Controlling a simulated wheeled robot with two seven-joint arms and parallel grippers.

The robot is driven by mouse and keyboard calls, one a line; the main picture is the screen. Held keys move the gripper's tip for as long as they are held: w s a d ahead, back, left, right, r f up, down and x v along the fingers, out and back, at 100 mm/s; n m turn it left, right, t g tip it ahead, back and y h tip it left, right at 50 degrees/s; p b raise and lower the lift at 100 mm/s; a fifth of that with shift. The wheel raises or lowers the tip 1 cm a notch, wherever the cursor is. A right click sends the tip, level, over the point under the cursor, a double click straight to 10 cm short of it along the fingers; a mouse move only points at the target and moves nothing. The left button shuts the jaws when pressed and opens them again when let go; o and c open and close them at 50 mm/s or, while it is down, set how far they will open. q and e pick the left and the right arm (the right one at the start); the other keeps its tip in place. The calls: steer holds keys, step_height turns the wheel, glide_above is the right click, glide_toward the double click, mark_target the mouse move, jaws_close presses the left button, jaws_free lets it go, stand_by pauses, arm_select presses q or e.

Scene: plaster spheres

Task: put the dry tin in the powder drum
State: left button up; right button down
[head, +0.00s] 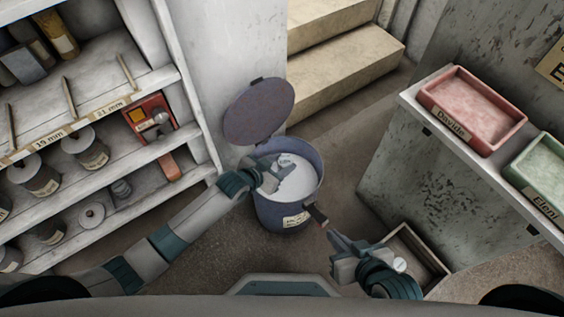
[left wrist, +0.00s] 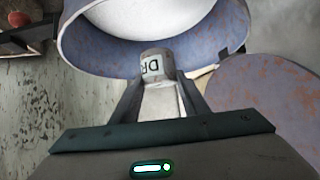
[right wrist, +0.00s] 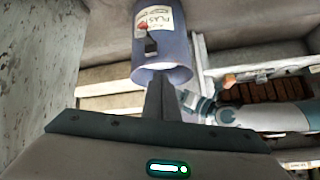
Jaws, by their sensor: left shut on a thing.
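The powder drum (head: 290,212) is a blue-grey round bin on the floor with its lid (head: 260,111) swung open at the back and white powder (head: 302,183) inside. My left gripper (head: 278,172) is over the drum's mouth, shut on a small pale tin whose label begins "DR" (left wrist: 155,66). In the left wrist view the tin overlaps the drum's inner wall (left wrist: 95,55); I cannot tell how far it is above the powder. My right gripper (head: 333,237) is in front of the drum, with its fingers together and empty (right wrist: 161,92).
A black handle with a red part (head: 316,214) sticks out at the drum's front, near my right gripper. Shelves with tins (head: 110,150) stand at left. A ledge with a red tray (head: 472,110) and a green tray (head: 540,172) is at right, with an open box (head: 418,255) below.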

arm_select(q)
steer(key=shift+f+b, duration=0.45)
steer(key=shift+f, duration=0.3)
arm_select(e)
steer(key=shift+w+a+r+t, duration=0.3)
steer(key=shift+w+r+t, duration=0.2)
steer(key=shift+w, duration=0.05)
steer(key=shift+w+a+r+t, duration=0.3)
steer(key=shift+w+r+t, duration=0.2)
steer(key=shift+w, duration=0.05)
arm_select(q)
steer(key=shift+f+b, duration=0.45)
steer(key=shift+f, duration=0.3)
arm_select(e)
steer(key=shift+w+a+r+t+y, duration=0.3)
steer(key=shift+w+r+t, duration=0.2)
steer(key=shift+r, duration=0.15)
steer(key=shift+w+a+r+t+y, duration=0.2)
steer(key=shift+w+a+r+t, duration=0.1)
steer(key=shift+w+r+t, duration=0.25)
